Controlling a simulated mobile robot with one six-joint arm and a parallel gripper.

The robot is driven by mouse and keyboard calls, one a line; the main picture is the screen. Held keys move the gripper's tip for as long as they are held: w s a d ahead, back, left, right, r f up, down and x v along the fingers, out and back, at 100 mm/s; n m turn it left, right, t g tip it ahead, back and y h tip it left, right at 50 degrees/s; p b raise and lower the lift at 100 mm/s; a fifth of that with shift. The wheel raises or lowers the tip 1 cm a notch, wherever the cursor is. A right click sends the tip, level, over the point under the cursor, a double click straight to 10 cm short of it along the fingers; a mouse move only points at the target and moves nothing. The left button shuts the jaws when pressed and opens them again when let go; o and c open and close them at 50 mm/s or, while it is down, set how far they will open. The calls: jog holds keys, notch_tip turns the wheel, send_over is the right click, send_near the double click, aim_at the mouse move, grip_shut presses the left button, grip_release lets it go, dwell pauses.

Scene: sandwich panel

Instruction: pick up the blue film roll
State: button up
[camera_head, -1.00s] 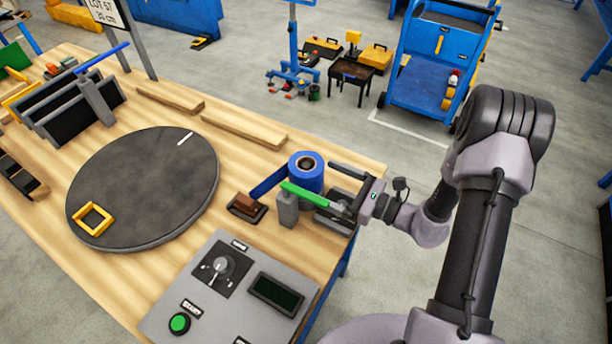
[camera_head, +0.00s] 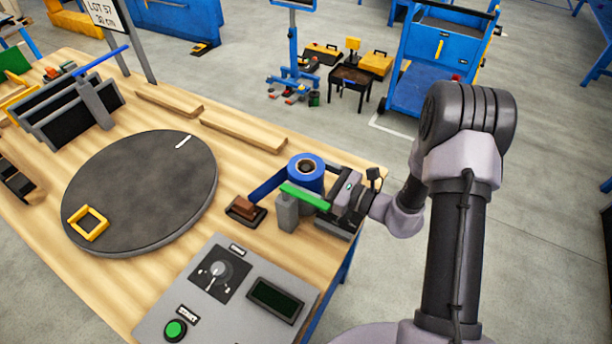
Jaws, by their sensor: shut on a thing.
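The blue film roll (camera_head: 306,176) stands upright near the table's right edge, its dark core facing up. A flat blue strip (camera_head: 268,186) runs from it to the lower left. My gripper (camera_head: 306,186) reaches in from the right and is shut on the roll. Its green finger (camera_head: 305,196) lies across the roll's near side. The far finger is mostly hidden behind the roll. I cannot tell whether the roll's base touches what is under it, as the finger and a grey block cover it.
The grey block (camera_head: 286,213) stands close to the green finger. A brown block on a dark base (camera_head: 244,210) sits to its left. A control panel (camera_head: 225,315) lies in front. A dark round turntable (camera_head: 145,185) and wooden bars (camera_head: 243,136) are farther left.

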notch_tip(320, 180, up, 13)
jog(key=p, duration=0.6)
jog(key=shift+f, duration=0.2)
jog(key=shift+f, duration=0.15)
